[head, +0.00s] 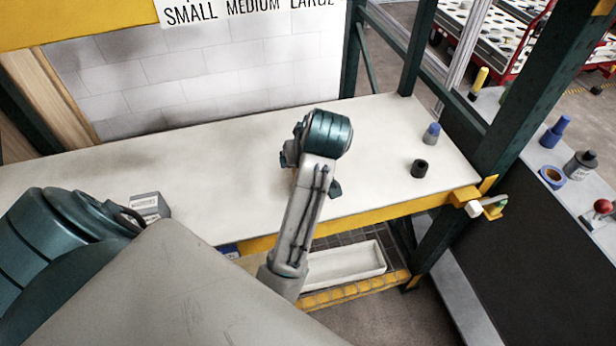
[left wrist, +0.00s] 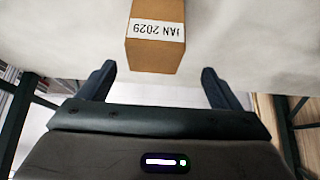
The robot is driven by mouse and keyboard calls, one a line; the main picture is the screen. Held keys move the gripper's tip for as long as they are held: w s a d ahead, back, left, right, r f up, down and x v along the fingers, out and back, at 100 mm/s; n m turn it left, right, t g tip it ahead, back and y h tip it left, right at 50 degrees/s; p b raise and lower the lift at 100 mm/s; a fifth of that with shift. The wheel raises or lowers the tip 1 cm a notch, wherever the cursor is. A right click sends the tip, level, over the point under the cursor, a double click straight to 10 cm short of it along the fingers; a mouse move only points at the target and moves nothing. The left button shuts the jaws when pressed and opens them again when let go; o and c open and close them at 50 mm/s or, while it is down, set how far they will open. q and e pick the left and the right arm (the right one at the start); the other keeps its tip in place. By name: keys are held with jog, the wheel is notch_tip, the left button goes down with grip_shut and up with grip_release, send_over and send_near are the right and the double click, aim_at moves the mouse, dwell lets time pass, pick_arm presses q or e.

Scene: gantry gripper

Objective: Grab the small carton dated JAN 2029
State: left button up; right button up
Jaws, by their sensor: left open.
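The brown carton (left wrist: 153,58) has a white label that reads JAN 2029, upside down in the left wrist view. It stands on the white table and its top end runs out of that view. My left gripper (left wrist: 158,70) is open, with one finger on each side of the carton's near end. Gaps show between both fingers and the carton, so neither seems to touch it. In the head view my left arm hides the carton and most of the gripper.
A grey box with a white label (head: 146,203) sits on the table (head: 215,150) at left, partly behind my arm. A black cylinder (head: 419,168) and a blue-topped one (head: 431,134) stand at right. A white tray (head: 345,263) lies below the table.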

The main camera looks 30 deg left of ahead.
pick_arm(q)
jog(key=shift+x, duration=1.05)
jog(key=shift+w+f, duration=0.15)
jog(key=shift+w, duration=0.15)
jog(key=p+x, duration=0.1)
jog(key=x, duration=0.2)
jog(key=shift+w+d+f+p, duration=0.1)
jog(key=shift+f+p, duration=0.15)
jog(key=shift+p, duration=0.05)
jog(key=shift+w+a+f, duration=0.25)
jog(key=shift+f, duration=0.25)
jog(key=shift+r, duration=0.1)
jog(key=c, duration=1.3)
